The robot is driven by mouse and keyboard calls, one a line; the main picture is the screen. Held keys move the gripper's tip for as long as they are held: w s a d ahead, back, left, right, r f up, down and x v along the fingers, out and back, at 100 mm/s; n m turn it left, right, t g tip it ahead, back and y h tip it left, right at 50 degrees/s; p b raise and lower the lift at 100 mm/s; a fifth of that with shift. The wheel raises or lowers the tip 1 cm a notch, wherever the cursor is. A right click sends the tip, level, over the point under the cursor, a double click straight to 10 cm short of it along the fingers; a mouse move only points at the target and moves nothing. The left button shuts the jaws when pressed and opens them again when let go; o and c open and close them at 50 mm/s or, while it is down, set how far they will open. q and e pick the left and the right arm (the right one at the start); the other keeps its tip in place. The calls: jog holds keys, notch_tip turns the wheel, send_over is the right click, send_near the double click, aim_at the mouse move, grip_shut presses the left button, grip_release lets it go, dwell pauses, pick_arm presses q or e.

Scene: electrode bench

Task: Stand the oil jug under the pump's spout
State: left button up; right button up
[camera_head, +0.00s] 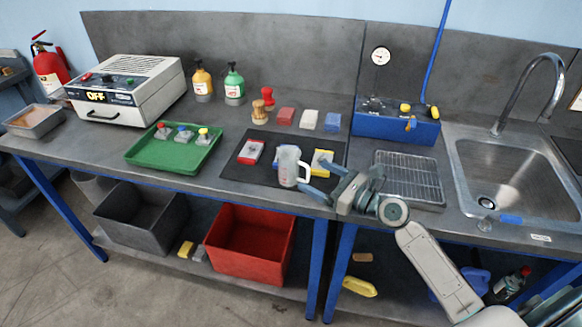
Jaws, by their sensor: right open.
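A pale grey, see-through jug (287,164) stands upright on the dark mat (236,172) at the front middle of the bench. I take it to be the oil jug. My right gripper (310,173) is open, just right of the jug, its fingers pointing left towards the jug's handle side. I cannot tell whether they touch it. The pump seems to be the blue box (372,126) at the back right, with yellow knobs and a small brass spout (411,124) on its front. My left gripper is not in view.
A red-and-white block (250,152) and a yellow block (320,157) lie on the mat beside the jug. A wire rack (408,174) lies in front of the blue box, left of the sink (520,165). A green tray (150,157) sits at the left.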

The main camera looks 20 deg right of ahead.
aim_at(299, 164)
jog(key=x, duration=0.3)
jog(key=shift+w+a+r+p, duration=0.15)
jog(key=shift+w+r+p, duration=0.05)
jog(key=shift+w+p, duration=0.3)
jog(key=x, duration=0.1)
jog(key=p+x, duration=0.1)
jog(key=x, duration=0.1)
jog(key=shift+w+r, duration=0.15)
jog(key=shift+w, duration=0.3)
jog(key=shift+w+a, duration=0.15)
jog(key=shift+w, duration=0.15)
jog(key=shift+s, duration=0.1)
jog(key=shift+c, duration=0.2)
jog(key=c, duration=1.1)
